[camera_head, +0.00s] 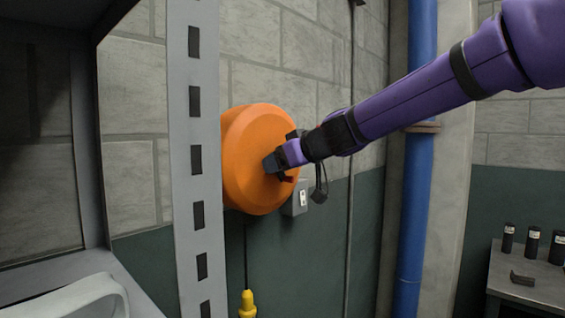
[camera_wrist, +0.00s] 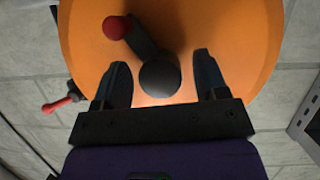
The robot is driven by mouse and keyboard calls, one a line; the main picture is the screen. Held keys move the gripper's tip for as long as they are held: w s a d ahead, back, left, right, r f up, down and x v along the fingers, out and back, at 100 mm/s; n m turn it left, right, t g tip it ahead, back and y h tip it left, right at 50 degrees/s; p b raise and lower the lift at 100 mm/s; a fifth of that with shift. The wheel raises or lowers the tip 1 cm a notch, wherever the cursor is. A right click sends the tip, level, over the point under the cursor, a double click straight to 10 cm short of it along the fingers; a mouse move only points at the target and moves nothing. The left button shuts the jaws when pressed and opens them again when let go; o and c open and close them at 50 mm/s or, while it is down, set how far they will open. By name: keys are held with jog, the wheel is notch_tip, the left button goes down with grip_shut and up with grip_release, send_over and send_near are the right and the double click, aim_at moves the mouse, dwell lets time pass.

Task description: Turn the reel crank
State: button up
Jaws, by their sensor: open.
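The orange reel (camera_head: 248,150) is mounted on the block wall, and its round face fills much of the wrist view (camera_wrist: 225,30). In the wrist view a dark crank arm (camera_wrist: 140,44) runs from a round dark hub (camera_wrist: 160,76) up and left to a red knob (camera_wrist: 116,27). My gripper (camera_wrist: 161,62) is open, one finger on each side of the hub, with the red knob beyond the left finger. I cannot tell whether the fingers touch anything. In the head view my gripper (camera_head: 277,163) is at the reel's face and hides most of the crank.
A second red handle (camera_wrist: 62,104) sticks out left of the reel in the wrist view. A grey perforated post (camera_head: 196,200) stands left of the reel. A grey switch box (camera_head: 301,198), a blue pipe (camera_head: 414,200) and a hanging yellow connector (camera_head: 247,304) are nearby.

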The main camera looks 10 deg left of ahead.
jog(key=shift+c, duration=0.5)
jog(key=c, duration=0.8)
jog(key=shift+m, duration=0.3)
